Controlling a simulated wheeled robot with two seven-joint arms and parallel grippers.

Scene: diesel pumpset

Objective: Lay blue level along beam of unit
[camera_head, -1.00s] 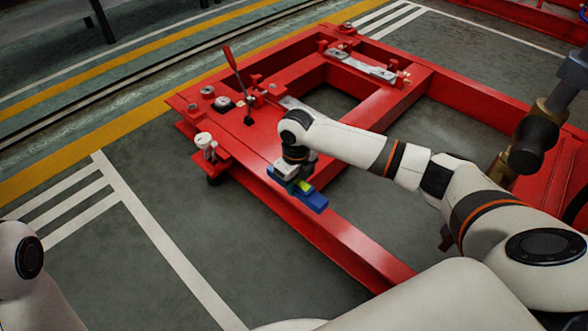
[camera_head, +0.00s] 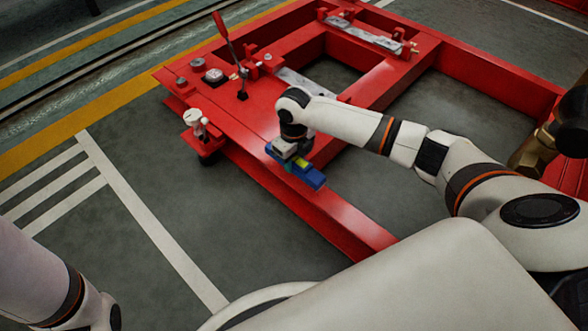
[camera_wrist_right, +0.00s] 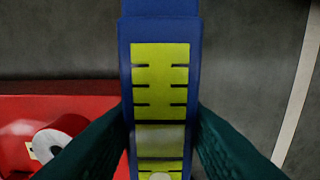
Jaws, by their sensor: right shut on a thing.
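The blue level (camera_head: 311,179) with yellow-green faces is in my right gripper (camera_head: 293,160), over the near red beam (camera_head: 345,225) of the unit. In the head view it runs roughly along the beam. In the right wrist view the level (camera_wrist_right: 160,25) stands upright in the picture, held between two dark teal fingers (camera_wrist_right: 160,138). Its far end shows against grey floor there. I cannot tell whether it touches the beam. My left arm shows at the lower left, but its gripper is out of view.
A red-handled lever (camera_head: 228,45) stands on the red frame, left of my right arm. A white-topped fitting (camera_head: 195,120) sits at the frame's left corner. A grey bar (camera_head: 365,35) lies across the back. Open floor (camera_head: 120,240) with white stripes lies left.

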